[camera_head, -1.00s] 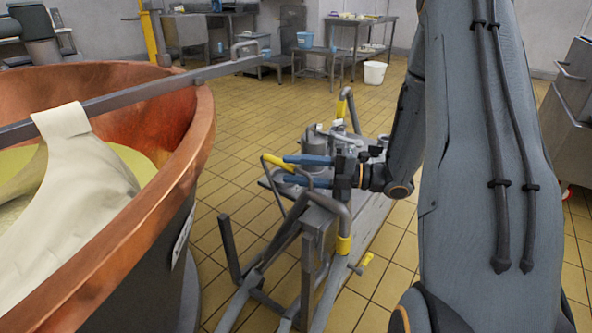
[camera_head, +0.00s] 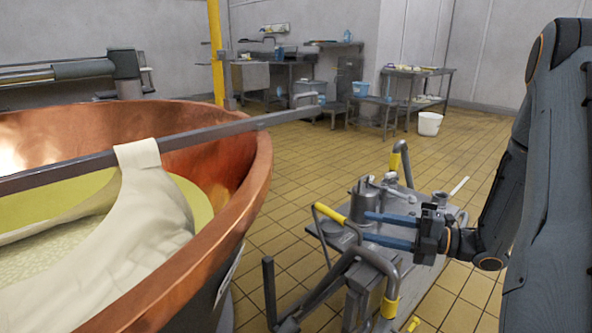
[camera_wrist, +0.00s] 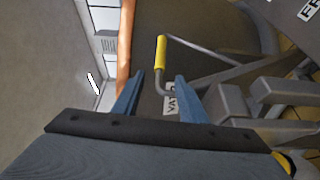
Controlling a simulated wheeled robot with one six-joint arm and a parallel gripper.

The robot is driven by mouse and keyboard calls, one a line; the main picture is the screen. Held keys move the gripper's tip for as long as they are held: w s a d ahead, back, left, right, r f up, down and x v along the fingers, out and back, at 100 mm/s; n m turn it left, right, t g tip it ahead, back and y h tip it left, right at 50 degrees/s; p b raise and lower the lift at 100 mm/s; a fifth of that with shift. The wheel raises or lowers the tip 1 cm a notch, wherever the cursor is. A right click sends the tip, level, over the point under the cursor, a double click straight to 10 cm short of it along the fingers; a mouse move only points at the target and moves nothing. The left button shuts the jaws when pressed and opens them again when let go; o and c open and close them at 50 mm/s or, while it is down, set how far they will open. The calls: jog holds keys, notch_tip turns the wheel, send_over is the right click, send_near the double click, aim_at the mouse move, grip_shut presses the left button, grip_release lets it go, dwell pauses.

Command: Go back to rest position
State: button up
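My gripper (camera_head: 388,230) has two blue fingers spread apart with nothing between them. In the head view it points left, over or in front of a grey metal cart (camera_head: 325,238) with yellow-sleeved handles. In the wrist view my gripper (camera_wrist: 153,95) also shows open, with a yellow handle (camera_wrist: 161,52) beyond the fingertips. I cannot tell whether a finger touches the cart. My arm comes in from the right side of the head view.
A large copper vat (camera_head: 258,165) stands at left, with a metal bar (camera_head: 220,132) and pale cloth (camera_head: 150,215) across it. Work tables (camera_head: 420,72) and a white bucket (camera_head: 430,123) stand at the back. Tiled floor (camera_head: 310,160) between is clear.

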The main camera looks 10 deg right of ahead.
jog(key=w+d+r+m+t+h+p, duration=0.1)
jog(key=w+r+m+h+p, duration=0.3)
jog(key=m+h, duration=0.3)
jog(key=w+d+r+m+h+p, duration=0.1)
jog(key=w+r+m+h+p, duration=0.1)
jog(key=r+m+h+p, duration=0.35)
jog(key=s+a+r+m+g+h+p, duration=0.1)
jog(key=s+a+r+m+g+p, duration=0.2)
jog(key=s, duration=0.6)
jog(key=s+a+r+m+g+h+p, duration=0.1)
jog(key=s+a+r+m+g+p, duration=0.2)
jog(key=s+m, duration=0.5)
jog(key=s+a+r+m+g+h+p, duration=0.1)
jog(key=s+m, duration=0.5)
jog(key=s, duration=0.6)
jog(key=a+r+g+p, duration=0.1)
jog(key=a+g+p, duration=0.1)
jog(key=a+p, duration=0.1)
jog(key=shift+s+a+r+g, duration=0.2)
jog(key=shift+r+g, duration=0.1)
jog(key=shift+r, duration=0.1)
